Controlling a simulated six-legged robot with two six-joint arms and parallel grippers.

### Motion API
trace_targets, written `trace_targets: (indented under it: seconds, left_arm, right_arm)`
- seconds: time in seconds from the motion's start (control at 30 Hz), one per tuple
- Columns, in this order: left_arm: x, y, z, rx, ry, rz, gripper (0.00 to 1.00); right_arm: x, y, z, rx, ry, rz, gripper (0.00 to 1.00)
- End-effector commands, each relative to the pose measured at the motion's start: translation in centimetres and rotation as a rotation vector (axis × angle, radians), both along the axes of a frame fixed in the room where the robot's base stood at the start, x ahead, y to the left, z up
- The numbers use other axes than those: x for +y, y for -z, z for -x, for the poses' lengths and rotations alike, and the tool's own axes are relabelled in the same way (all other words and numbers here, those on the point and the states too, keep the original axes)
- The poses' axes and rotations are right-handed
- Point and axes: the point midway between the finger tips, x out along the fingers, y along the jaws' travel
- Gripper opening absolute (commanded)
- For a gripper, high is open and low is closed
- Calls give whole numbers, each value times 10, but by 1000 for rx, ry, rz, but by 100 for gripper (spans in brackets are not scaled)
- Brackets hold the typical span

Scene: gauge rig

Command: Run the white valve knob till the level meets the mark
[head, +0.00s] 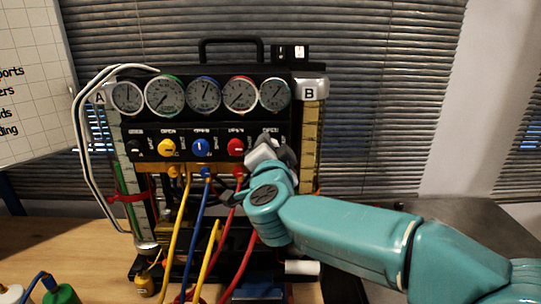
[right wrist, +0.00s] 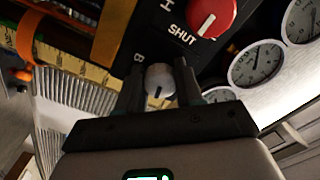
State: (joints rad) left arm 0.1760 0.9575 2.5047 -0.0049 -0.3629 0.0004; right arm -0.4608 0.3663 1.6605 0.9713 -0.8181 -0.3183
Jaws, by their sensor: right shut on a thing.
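The white valve knob (right wrist: 160,80) shows in the right wrist view between the two fingers of my right gripper (right wrist: 160,88), which is shut on it. Its dark pointer line faces toward my palm. In the head view my right gripper (head: 278,148) is at the right end of the knob row and hides the white knob. Tube A (head: 122,170) at the left of the rig holds something green, with a red band (head: 126,198) around it. Tube B (head: 309,140) at the right looks yellowish. I cannot make out the exact level or mark. My left gripper is not in view.
Several round gauges (head: 204,95) line the rig's top. Red (head: 236,147), blue (head: 201,147) and yellow (head: 167,147) knobs sit left of my gripper. Coloured hoses (head: 193,245) hang below. Bottles (head: 62,295) stand at the front left. Bare wooden table lies left of the rig.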

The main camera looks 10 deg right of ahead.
Motion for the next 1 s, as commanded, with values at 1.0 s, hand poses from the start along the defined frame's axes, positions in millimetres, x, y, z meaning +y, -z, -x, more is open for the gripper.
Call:
trace_targets:
  seconds: [1.0]
  left_arm:
    - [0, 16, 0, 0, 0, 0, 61]
  right_arm:
    - [0, 1, 0, -47, 0, -249, 5]
